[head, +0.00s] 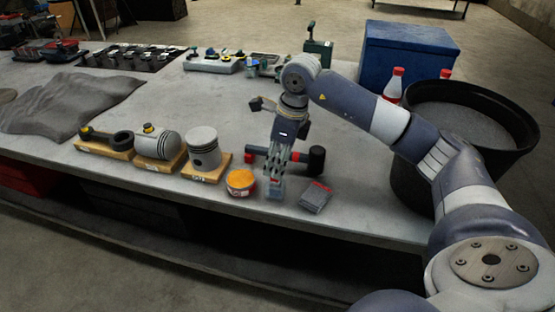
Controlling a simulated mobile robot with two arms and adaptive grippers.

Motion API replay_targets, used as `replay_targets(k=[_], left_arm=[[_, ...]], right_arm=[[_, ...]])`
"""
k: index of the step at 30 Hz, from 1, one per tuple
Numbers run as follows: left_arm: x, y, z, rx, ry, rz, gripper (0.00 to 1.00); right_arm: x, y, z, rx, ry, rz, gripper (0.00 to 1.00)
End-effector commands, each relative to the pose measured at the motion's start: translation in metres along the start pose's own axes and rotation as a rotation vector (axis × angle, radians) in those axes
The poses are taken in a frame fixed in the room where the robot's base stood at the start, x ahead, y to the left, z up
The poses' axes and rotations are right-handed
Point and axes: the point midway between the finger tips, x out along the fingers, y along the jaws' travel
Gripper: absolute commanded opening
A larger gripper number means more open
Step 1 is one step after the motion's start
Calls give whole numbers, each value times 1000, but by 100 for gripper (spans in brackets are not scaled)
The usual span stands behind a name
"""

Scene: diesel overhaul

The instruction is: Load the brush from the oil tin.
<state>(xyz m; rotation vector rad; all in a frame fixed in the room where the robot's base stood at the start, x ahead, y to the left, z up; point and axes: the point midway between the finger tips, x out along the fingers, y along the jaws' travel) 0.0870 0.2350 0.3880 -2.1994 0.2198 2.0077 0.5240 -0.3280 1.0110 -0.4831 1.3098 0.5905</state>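A small round tin (240,184) with an orange-yellow top and a red and white side stands near the table's front edge; it looks like the oil tin. My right gripper (277,176) points down just to the right of the tin, apart from it. A small grey, partly see-through shape (275,190) with a red spot shows at its fingertips. I cannot tell whether this is a brush, a container or part of the fingers, nor whether the fingers are closed on it. No brush can be clearly made out. My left gripper is out of view.
A mallet-like tool (315,158) lies behind my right gripper. A grey and red packet (316,197) lies to its right. A piston (204,150) on a wooden block stands left of the tin. A black tub (408,170) and a blue box (405,55) stand at the right.

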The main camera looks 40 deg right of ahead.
Motion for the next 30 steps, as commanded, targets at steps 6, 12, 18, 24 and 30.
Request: replay_targets(k=[6,12,18,24,30], left_arm=[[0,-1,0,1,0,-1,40],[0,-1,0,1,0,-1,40],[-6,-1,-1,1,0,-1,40],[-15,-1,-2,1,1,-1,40],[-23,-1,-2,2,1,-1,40]], right_arm=[[0,0,0,0,0,0,0],[-1,0,0,0,-1,0,0],[-8,0,2,0,-1,-1,0],[-21,0,4,0,-2,0,0],[-32,0,7,0,-1,0,0]])
